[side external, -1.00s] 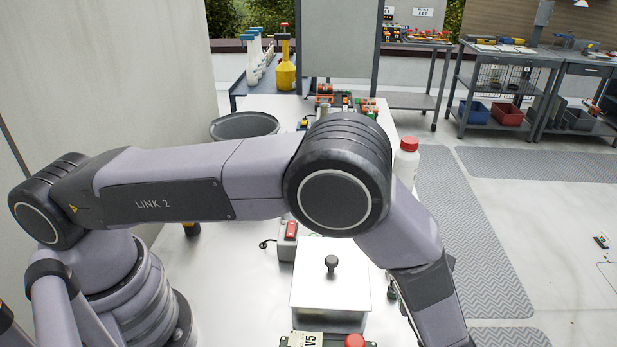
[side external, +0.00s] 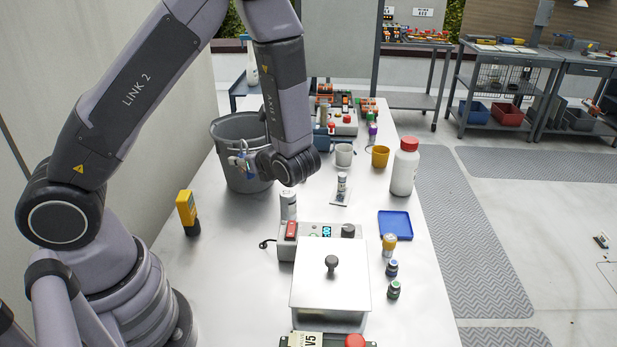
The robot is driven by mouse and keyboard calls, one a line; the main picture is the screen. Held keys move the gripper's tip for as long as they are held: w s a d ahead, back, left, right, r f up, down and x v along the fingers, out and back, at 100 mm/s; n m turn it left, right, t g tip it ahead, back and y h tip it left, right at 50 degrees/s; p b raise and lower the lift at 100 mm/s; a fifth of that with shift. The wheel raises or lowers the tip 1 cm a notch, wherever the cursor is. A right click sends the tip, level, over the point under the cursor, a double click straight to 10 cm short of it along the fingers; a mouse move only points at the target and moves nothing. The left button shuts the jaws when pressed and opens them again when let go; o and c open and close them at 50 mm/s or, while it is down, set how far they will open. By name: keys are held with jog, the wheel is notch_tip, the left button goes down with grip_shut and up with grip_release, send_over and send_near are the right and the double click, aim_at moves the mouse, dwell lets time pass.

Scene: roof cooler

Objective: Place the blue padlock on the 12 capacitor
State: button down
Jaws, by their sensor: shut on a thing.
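My gripper (side external: 246,163) is at the left end of my wrist, in front of the grey bucket and above the table. It is shut on a small blue and silver thing (side external: 242,148), which looks like the blue padlock. Its details are too small to make out. A silver cylinder (side external: 288,206) stands behind the white device, below my wrist. Another small cylinder (side external: 341,184) stands on a pale plate. Both look like capacitors, but I cannot read a 12 on either. My gripper is apart from both.
A grey bucket (side external: 230,122) stands at the table's left. A lidded metal box (side external: 330,285) and a switch device (side external: 320,240) fill the front middle. A yellow meter (side external: 188,212), blue tray (side external: 395,225), white bottle (side external: 404,168) and mugs stand around. The table's left front is clear.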

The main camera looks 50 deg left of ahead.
jog(key=w+a+f, duration=0.3)
jog(key=w+f, duration=0.1)
jog(key=w, duration=0.5)
send_over(284, 190)
jog(key=f, duration=0.5)
jog(key=shift+s, duration=0.3)
jog(key=shift+w+f, duration=0.2)
jog(key=shift+f, duration=0.05)
jog(key=shift+w+a+f, duration=0.1)
jog(key=shift+w+f, duration=0.05)
jog(key=shift+f, duration=1.55)
jog(key=shift+f, duration=0.15)
jog(key=c, duration=1)
grip_release()
